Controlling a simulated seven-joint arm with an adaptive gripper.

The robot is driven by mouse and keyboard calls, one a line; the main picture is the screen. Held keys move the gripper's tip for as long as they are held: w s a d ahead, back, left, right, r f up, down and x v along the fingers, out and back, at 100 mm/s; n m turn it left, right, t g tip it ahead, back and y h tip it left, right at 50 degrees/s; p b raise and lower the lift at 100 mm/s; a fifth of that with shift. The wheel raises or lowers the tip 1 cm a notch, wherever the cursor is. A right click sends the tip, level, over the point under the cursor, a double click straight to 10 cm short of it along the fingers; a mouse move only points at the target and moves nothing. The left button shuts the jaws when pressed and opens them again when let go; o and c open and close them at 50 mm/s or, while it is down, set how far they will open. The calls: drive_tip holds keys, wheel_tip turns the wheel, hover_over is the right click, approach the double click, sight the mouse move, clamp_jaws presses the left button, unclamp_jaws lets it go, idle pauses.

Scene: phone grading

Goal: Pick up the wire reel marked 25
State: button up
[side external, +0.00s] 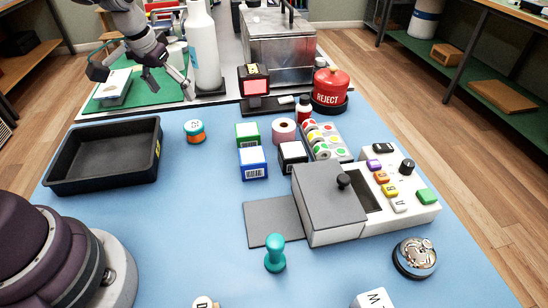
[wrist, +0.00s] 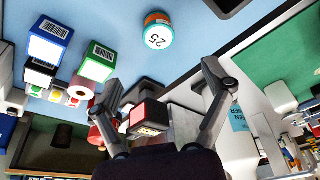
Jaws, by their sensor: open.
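The wire reel (side external: 194,131) is a short teal and orange cylinder standing upright on the blue mat, right of the black tray. In the wrist view the wire reel (wrist: 158,33) shows its white top marked 25, near the top edge. My gripper (side external: 143,82) is at the upper left in the side view, above the green mat, apart from the reel and beyond it. In the wrist view my gripper (wrist: 160,76) has its fingers spread wide with nothing held between them.
The black tray (side external: 60,184) lies left of the reel. Green (side external: 246,141) and blue (side external: 253,174) boxes stand to its right. A scanner (side external: 256,88) and a tall white bottle (side external: 203,50) stand behind it. The blue mat around the reel is clear.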

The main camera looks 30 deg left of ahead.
sight(193, 125)
drive_tip(key=x, duration=1.1)
drive_tip(key=shift+d+f, duration=0.1)
drive_tip(key=shift+f, duration=0.15)
drive_tip(key=shift+w, duration=0.1)
drive_tip(key=c, duration=1.2)
